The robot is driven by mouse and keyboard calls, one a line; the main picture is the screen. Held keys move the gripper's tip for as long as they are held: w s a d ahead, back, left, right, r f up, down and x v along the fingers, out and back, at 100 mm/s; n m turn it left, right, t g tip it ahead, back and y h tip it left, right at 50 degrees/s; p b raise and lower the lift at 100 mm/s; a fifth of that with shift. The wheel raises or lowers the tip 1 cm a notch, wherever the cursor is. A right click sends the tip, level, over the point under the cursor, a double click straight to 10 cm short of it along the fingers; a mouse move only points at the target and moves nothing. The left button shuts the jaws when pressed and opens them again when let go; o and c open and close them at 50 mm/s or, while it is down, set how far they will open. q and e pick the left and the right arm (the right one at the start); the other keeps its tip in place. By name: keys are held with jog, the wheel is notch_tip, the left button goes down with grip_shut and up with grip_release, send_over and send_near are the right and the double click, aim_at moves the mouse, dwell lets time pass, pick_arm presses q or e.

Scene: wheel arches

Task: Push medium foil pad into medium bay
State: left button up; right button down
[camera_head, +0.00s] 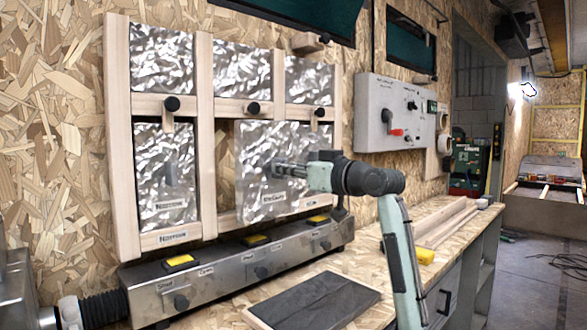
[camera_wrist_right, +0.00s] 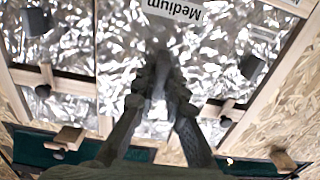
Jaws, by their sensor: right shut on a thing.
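The medium foil pad (camera_head: 253,150) is a crinkled silver panel with a "Medium" label. It stands upright at the lower middle of the wooden frame, overlapping its right part. A bare strip of the medium bay (camera_head: 226,165) shows left of it; how deep the pad sits I cannot tell. In the right wrist view, my fingers (camera_wrist_right: 158,82) close together over the foil, with the upside-down "Medium" label (camera_wrist_right: 174,10) above. My left gripper is not in view.
Other foil pads (camera_head: 160,62) fill bays of the frame, with black knobs (camera_head: 172,103) on its crossbar. A metal box (camera_head: 215,285) with yellow buttons runs below. A dark mat (camera_head: 318,302) lies on the bench. A grey control box (camera_head: 395,112) is on the wall at right.

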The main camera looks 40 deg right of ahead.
jog(key=shift+w+a, duration=0.1)
jog(key=shift+w, duration=1.3)
jog(key=shift+w+a+p, duration=0.2)
jog(key=shift+w+p, duration=0.2)
jog(key=shift+w, duration=1.9)
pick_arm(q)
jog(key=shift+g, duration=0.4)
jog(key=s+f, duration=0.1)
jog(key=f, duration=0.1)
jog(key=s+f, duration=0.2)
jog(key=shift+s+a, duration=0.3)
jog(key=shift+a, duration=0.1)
pick_arm(e)
jog(key=w, duration=0.3)
jog(key=shift+w+a, duration=0.15)
jog(key=shift+w, duration=0.05)
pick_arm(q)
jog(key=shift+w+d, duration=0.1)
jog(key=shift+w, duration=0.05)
pick_arm(e)
jog(key=shift+w, duration=0.1)
